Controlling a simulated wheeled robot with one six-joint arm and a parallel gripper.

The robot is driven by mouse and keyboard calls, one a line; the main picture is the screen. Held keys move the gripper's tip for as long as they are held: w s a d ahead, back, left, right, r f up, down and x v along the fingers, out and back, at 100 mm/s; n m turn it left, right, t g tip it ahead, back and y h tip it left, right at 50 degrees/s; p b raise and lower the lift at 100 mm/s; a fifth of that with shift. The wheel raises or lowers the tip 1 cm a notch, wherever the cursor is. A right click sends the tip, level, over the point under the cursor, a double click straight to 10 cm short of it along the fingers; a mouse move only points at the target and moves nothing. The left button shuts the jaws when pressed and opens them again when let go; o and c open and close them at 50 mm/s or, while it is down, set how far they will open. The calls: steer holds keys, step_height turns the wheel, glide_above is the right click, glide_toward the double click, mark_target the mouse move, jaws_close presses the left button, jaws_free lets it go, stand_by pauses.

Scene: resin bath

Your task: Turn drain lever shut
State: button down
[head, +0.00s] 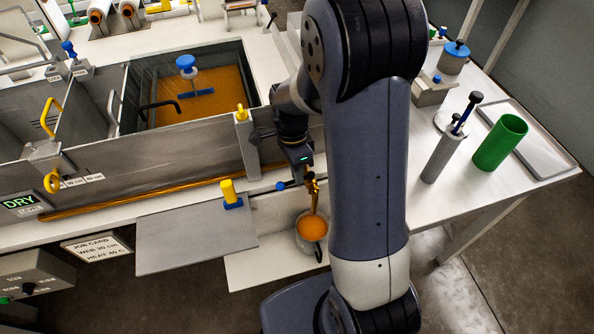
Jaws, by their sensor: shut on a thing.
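My gripper (303,174) points down at the right front corner of the resin bath, close to the brass-coloured drain fitting (313,188). It is shut on the drain lever there, though the fingers and most of the lever are hard to make out. A small blue knob (281,186) shows just left of the gripper. Below the fitting stands a grey pot (301,243) with orange resin (312,228) in it. An orange strand seems to run from the fitting down to the pot. The bath (187,95) has orange resin across its floor.
My arm hides the bench right of the drain. A green cylinder (500,143), a grey cylinder (443,155) and a tray (541,148) stand at the right. A yellow-topped blue piece (231,194) stands at the front edge, above a grey plate (190,240).

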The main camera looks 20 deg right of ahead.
steer(key=c, duration=1.5)
jaws_free()
step_height(320, 180, up, 10)
